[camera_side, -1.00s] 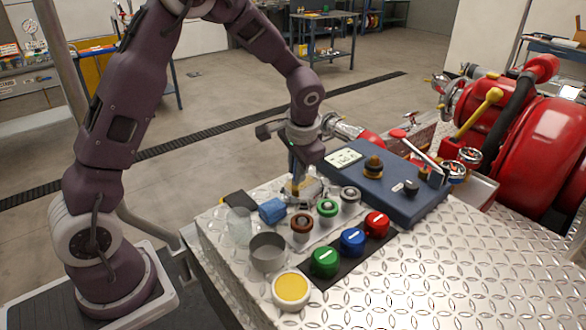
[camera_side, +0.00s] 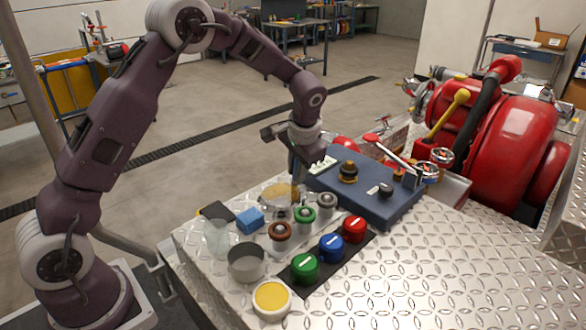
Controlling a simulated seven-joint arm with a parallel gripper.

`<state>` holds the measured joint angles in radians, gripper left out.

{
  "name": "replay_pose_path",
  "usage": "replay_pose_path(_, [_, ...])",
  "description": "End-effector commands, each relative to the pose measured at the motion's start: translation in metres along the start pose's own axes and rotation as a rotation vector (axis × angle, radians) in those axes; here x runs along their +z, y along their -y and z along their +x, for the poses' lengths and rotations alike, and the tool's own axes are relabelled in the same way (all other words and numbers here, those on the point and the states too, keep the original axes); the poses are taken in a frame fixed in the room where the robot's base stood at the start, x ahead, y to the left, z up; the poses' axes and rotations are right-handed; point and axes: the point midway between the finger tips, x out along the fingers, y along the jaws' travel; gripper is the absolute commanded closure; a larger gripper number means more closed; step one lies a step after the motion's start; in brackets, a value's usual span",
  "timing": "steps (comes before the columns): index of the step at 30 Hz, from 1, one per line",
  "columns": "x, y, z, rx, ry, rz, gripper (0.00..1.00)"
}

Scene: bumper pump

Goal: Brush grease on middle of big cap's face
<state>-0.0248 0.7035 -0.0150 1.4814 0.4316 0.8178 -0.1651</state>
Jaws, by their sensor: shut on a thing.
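My gripper (camera_side: 298,186) points down over the far part of the metal worktop, just in front of the blue box. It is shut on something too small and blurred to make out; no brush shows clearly. A round tub with yellow content (camera_side: 271,297), possibly the grease, stands at the near edge. I cannot tell which is the big cap.
A grey cup (camera_side: 247,262), a clear glass (camera_side: 217,238), a blue block (camera_side: 250,220) and brown, green and grey ringed parts (camera_side: 280,234) crowd the left side. A blue box (camera_side: 370,198) with knobs stands behind. The right of the worktop (camera_side: 440,270) is clear.

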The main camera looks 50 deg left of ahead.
Motion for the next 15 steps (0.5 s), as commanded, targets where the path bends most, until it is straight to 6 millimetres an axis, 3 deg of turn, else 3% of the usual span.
replay_pose_path(15, [0.048,-0.003,-0.008,0.0,0.003,-0.001,1.0])
